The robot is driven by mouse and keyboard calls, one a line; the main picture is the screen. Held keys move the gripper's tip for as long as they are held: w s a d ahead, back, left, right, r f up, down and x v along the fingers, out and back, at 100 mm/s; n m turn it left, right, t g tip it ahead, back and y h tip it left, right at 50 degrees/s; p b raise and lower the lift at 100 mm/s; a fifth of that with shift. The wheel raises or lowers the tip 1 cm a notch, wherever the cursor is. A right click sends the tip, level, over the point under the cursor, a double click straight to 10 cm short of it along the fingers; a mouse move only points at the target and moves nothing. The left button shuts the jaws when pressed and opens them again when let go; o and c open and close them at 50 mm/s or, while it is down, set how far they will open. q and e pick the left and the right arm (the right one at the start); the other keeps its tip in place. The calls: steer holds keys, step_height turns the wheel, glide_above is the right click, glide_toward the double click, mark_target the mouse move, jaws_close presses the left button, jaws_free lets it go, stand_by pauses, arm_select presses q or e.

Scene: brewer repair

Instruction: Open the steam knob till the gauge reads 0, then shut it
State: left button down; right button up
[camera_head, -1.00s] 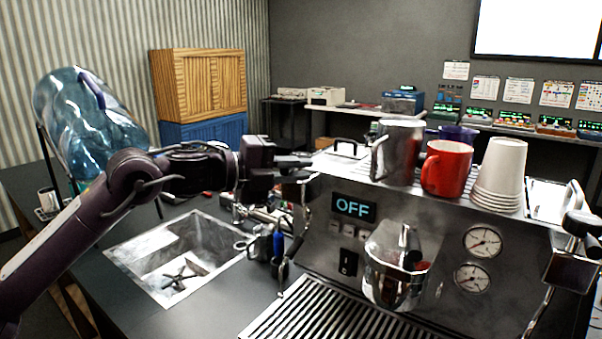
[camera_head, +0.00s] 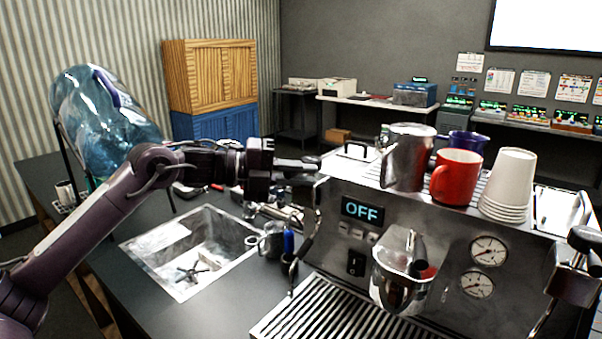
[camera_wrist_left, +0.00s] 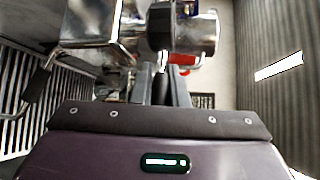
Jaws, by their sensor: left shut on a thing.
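The espresso machine (camera_head: 450,225) stands at the right with its display (camera_head: 362,209) reading OFF. Its two round gauges, an upper one (camera_head: 488,251) and a lower one (camera_head: 477,284), face me, but their needles are too small to read surely. My left gripper (camera_head: 308,170) is at the machine's upper left corner, shut on the dark steam knob (camera_head: 306,183), which it partly hides. In the left wrist view the fingers (camera_wrist_left: 161,84) close on the dark round knob (camera_wrist_left: 160,38). The steam wand (camera_head: 303,250) hangs below it. My right gripper is out of view.
A steel jug (camera_head: 408,160), red mug (camera_head: 456,177) and stacked paper cups (camera_head: 508,180) stand on the machine's top. A second dark knob (camera_head: 586,240) is at its right end. A sink (camera_head: 165,245) lies at left, with a large water bottle (camera_head: 105,120) behind.

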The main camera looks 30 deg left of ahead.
arm_select(q)
steer(key=c, duration=1.7)
jaws_free()
steer(key=shift+r, duration=0.1)
steer(key=shift+a, duration=0.1)
steer(key=b+v, duration=0.6)
steer(key=v, duration=0.1)
steer(key=shift+s+a, duration=0.15)
steer(key=shift+a, duration=0.2)
